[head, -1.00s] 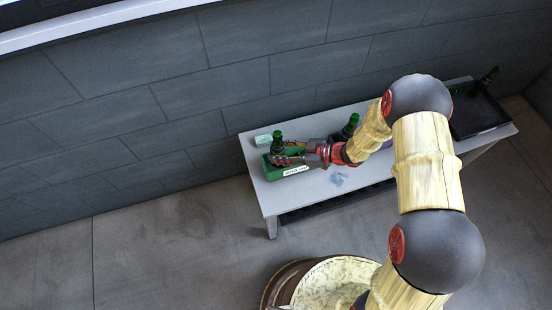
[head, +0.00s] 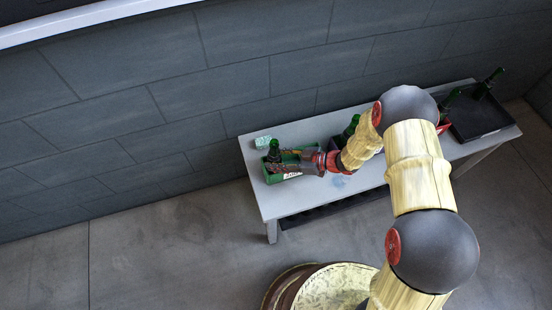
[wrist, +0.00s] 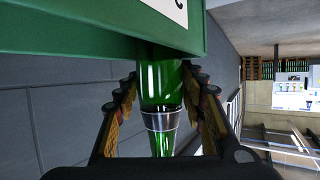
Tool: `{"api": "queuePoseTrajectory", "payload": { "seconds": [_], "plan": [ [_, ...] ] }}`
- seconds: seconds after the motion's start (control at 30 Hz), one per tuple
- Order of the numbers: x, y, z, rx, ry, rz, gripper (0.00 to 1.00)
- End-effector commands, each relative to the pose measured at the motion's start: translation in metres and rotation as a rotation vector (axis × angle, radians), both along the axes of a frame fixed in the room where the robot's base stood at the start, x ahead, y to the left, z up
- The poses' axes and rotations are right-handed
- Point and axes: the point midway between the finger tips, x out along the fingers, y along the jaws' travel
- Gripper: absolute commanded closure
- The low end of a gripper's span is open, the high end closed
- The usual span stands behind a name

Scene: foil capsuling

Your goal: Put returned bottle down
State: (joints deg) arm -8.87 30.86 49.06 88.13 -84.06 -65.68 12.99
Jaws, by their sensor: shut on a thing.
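A dark green bottle (head: 274,152) stands roughly upright at the left end of the table. Its lower part is hidden by the green crate (head: 269,177) and my gripper. My gripper (head: 284,158) reaches in from the right, over the crate, and is shut on the bottle. The green crate wall (wrist: 100,30), with part of a white label, crosses the top there and covers one end of the bottle. Whether the bottle touches the crate floor is hidden.
The grey table (head: 258,192) stands along a dark tiled wall. A pale green box (head: 262,142) sits behind the crate. Another green bottle (head: 350,128) stands behind my arm. A black tray (head: 482,121) with green bottles is at the right end, beside a partly hidden red item (head: 444,127).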

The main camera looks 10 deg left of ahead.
Motion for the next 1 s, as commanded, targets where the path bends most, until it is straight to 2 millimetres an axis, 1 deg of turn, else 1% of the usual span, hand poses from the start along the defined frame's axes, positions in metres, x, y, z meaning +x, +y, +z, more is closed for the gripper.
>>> {"api": "queuePoseTrajectory", "payload": {
  "seconds": [0.2,0.3,0.33,0.6,0.63,0.87,1.0],
  "plan": [
    [0.0004,0.0001,-0.0057,0.001,-0.001,0.0,0.92],
    [0.0005,0.0001,-0.0054,0.001,-0.002,0.0,0.92],
    [0.0002,0.0001,-0.0058,0.0,-0.001,0.0,0.58],
    [0.0001,0.0001,-0.0059,0.0,-0.001,0.0,0.43],
    [0.0001,0.0001,-0.0059,0.0,-0.001,0.0,0.41],
    [-0.0001,0.0,-0.0061,0.0,0.0,0.0,0.41],
    [0.0001,0.0,0.0,0.0,-0.001,0.0,0.41]
  ]
}}
